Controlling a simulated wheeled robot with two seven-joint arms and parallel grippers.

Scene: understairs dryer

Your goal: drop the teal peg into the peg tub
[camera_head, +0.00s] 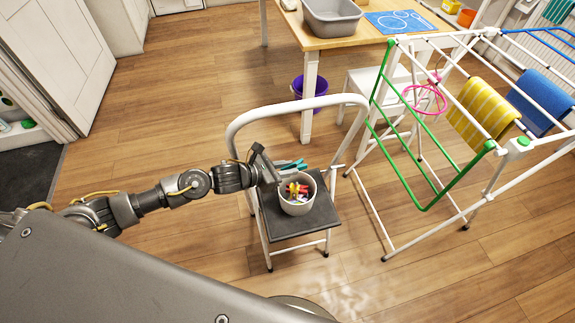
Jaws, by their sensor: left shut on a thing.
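The peg tub (298,207) is a light grey round tub on the dark top of a white step stool. Several coloured pegs, red and yellow among them, lie inside it. My left gripper (277,171) reaches in from the left, over the stool at the tub's upper left edge. It is shut on the teal peg (292,165), which sticks out to the right behind the tub's far rim in the picture. I cannot tell the exact height of the peg above the tub. My right gripper is not in view.
The step stool (312,221) has a tall white rail behind the tub. A drying rack (440,195) with yellow and blue cloths stands on the right. A wooden table (335,41) with a grey basin (332,22) is behind, a purple bucket (310,88) below. Floor is clear left of the stool.

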